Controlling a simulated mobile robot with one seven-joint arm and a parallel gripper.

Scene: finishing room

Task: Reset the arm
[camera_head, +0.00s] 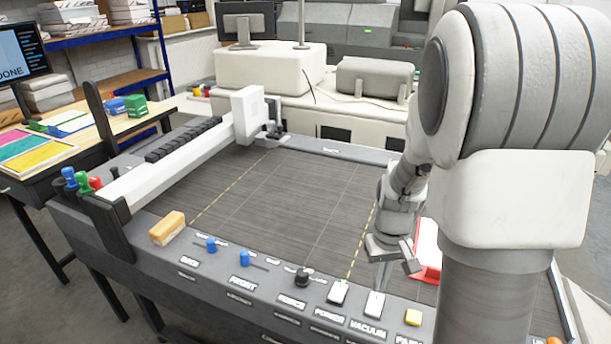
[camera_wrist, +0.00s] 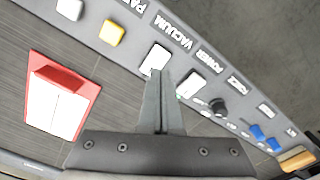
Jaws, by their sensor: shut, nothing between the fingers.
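My gripper (camera_head: 380,286) is shut and empty, pointing down just above the control panel (camera_head: 215,290) along the front of the flatbed cutting table. I cannot tell whether the tips touch the panel. In the head view the VACUUM switch (camera_head: 375,303) lies just below the fingers, with the POWER switch (camera_head: 338,291) to its left. A green spot shows on the POWER switch in the wrist view.
A red-and-white block (camera_head: 428,248) lies on the dark bed (camera_head: 300,195) beside my arm. Blue knobs (camera_head: 245,258), a black knob (camera_head: 303,278) and a yellow button (camera_head: 413,317) rise from the panel. A white gantry (camera_head: 180,165) stands at the bed's left. The middle bed is clear.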

